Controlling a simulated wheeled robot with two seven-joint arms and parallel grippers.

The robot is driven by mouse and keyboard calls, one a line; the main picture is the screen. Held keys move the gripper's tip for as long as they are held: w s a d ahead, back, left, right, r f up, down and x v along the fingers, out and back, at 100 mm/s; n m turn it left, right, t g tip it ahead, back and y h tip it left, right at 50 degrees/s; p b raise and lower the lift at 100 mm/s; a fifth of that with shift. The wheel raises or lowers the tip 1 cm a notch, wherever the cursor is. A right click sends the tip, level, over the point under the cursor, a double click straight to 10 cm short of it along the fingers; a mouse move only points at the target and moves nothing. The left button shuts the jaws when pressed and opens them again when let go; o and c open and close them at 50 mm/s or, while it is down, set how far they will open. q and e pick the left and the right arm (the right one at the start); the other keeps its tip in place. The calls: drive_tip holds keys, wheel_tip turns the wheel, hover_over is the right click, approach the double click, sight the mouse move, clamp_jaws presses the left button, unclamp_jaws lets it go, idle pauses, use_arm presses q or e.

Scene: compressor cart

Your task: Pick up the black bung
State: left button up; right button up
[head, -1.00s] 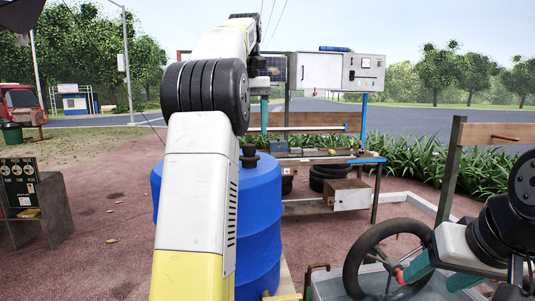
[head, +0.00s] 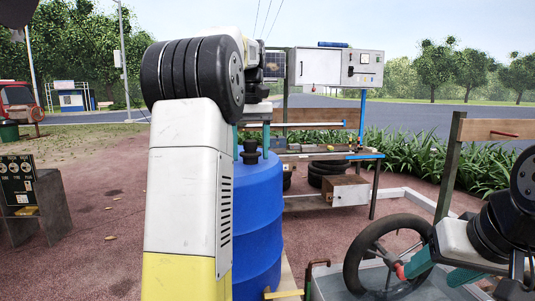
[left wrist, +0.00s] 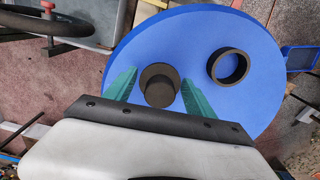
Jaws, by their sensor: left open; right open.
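The black bung (head: 249,153) stands upright on top of the blue drum (head: 258,225). In the left wrist view the bung (left wrist: 159,84) shows as a dark round knob with a wider flange, on the blue lid (left wrist: 200,30). My left gripper (left wrist: 158,76) is open, with one teal finger on each side of the bung and a gap to each. In the head view my left gripper (head: 251,140) points down at the bung; its arm hides part of the drum. My right gripper (head: 427,275) is open at the lower right, far from the bung.
A black ring (left wrist: 229,66) sits on the lid beside the bung. A wheel (head: 385,255) stands in a grey tray at the lower right, close to my right gripper. A workbench (head: 325,156) with a white cabinet (head: 335,68) stands behind the drum.

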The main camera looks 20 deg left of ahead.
sight(252, 141)
use_arm(q)
drive_tip(key=c, duration=1.1)
drive_tip(key=shift+c, duration=0.2)
drive_tip(key=shift+r, duration=0.15)
drive_tip(key=shift+r, duration=0.95)
drive_tip(key=shift+s+d+r, duration=0.2)
drive_tip(key=shift+d+r, duration=0.1)
drive_tip(key=shift+r, duration=0.4)
drive_tip(key=s+d+r, duration=0.1)
drive_tip(key=s+d, duration=0.9)
drive_tip(key=w+a+r+n, duration=0.1)
drive_tip(key=a+r+n, duration=0.1)
drive_tip(key=a, duration=0.6)
drive_tip(key=w+a+r+n, duration=0.1)
drive_tip(key=a+r+n, duration=0.1)
drive_tip(key=a, duration=0.6)
drive_tip(key=shift+a+r+n, duration=0.25)
drive_tip(key=shift+n, duration=0.05)
